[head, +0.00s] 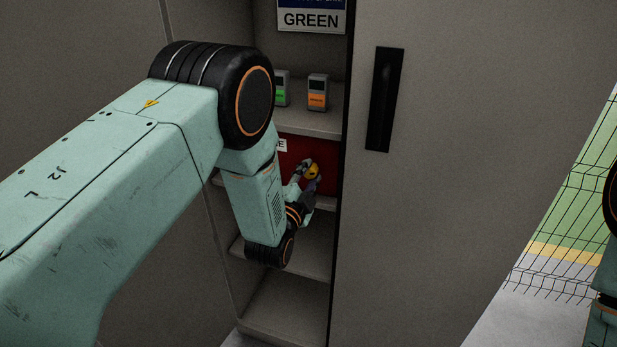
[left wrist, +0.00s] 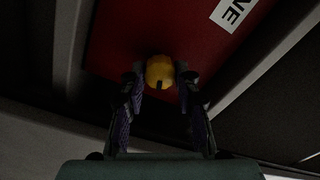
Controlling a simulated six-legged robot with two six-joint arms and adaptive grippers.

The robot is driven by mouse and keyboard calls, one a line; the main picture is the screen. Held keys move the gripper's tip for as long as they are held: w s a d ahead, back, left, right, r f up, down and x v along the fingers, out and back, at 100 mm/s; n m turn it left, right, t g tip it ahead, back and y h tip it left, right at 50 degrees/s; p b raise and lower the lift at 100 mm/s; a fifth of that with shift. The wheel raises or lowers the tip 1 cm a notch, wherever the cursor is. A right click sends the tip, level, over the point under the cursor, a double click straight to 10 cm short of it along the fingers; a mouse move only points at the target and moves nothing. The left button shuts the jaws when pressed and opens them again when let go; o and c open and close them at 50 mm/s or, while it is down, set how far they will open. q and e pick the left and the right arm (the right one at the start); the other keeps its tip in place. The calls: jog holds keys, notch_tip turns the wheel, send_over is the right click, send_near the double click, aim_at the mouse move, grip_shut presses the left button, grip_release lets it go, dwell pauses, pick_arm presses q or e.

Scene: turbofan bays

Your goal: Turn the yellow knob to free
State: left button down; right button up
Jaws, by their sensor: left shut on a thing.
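The yellow knob (head: 312,172) sits on a red panel (head: 326,156) inside the cabinet, partly covered by my gripper in the head view. In the left wrist view the yellow knob (left wrist: 160,71) shows between my fingertips, with a small dark mark on its lower edge. My left gripper (left wrist: 160,80) is shut on the knob, one finger on each side. In the head view my left gripper (head: 309,180) reaches in to the panel from the left. My right gripper is out of view.
A shelf above holds a green-labelled device (head: 282,90) and an orange-labelled device (head: 317,92). A sign reading GREEN (head: 311,19) hangs higher up. A cabinet door with a black handle (head: 384,100) stands just right of the opening. A wire fence (head: 575,220) is at far right.

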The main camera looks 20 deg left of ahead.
pick_arm(q)
jog(key=shift+m, duration=2)
jog(key=shift+b, duration=0.3)
jog(key=c, duration=1)
grip_release()
jog(key=s, duration=1.2)
jog(key=shift+a+f, duration=0.15)
jog(key=shift+a, duration=0.1)
